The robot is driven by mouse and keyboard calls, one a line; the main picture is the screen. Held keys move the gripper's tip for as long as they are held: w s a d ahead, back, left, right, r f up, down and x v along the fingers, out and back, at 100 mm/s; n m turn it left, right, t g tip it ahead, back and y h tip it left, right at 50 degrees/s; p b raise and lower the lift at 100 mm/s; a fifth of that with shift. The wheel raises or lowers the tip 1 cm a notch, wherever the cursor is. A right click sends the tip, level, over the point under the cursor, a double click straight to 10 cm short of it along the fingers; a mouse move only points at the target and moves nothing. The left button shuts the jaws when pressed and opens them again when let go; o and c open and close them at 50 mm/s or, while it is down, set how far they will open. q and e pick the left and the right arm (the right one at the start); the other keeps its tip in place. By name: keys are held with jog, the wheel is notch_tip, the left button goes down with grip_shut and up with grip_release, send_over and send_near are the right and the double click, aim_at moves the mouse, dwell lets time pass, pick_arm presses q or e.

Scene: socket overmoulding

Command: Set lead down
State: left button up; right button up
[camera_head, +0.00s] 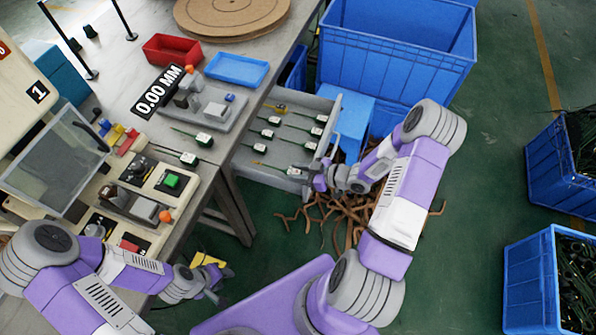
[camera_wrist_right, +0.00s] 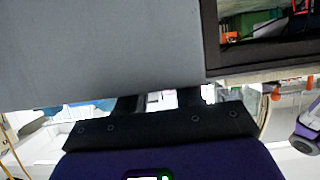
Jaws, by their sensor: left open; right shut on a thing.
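Two more leads lie on the bench, an upper one (camera_head: 204,139) and a lower one (camera_head: 188,158). My right gripper (camera_head: 320,180) is shut at the outer side of the drawer front, apparently on its handle; the grip itself is mostly hidden. The right wrist view shows a broad grey panel (camera_wrist_right: 100,50) close to the fingers (camera_wrist_right: 158,103). My left gripper (camera_head: 218,292) is open and empty, low beside the bench.
A gauge fixture (camera_head: 210,112) reading 0.00 MM, a red tray (camera_head: 170,50) and a blue tray (camera_head: 237,68) stand on the bench (camera_head: 120,60). A large blue crate (camera_head: 395,65) stands behind the drawer. Brown strips (camera_head: 330,215) litter the floor below. Blue bins stand at right.

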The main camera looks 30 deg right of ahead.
jog(key=shift+f, duration=0.3)
jog(key=o, duration=1)
jog(key=shift+s+f, duration=0.1)
jog(key=shift+s, duration=0.05)
jog(key=shift+o, duration=0.2)
jog(key=shift+r, duration=0.25)
jog(key=shift+r+p, duration=0.5)
jog(key=p+v, duration=0.3)
jog(key=v, duration=0.8)
jog(key=shift+s+d, duration=0.25)
jog(key=shift+d, duration=0.1)
jog(key=shift+r, duration=0.1)
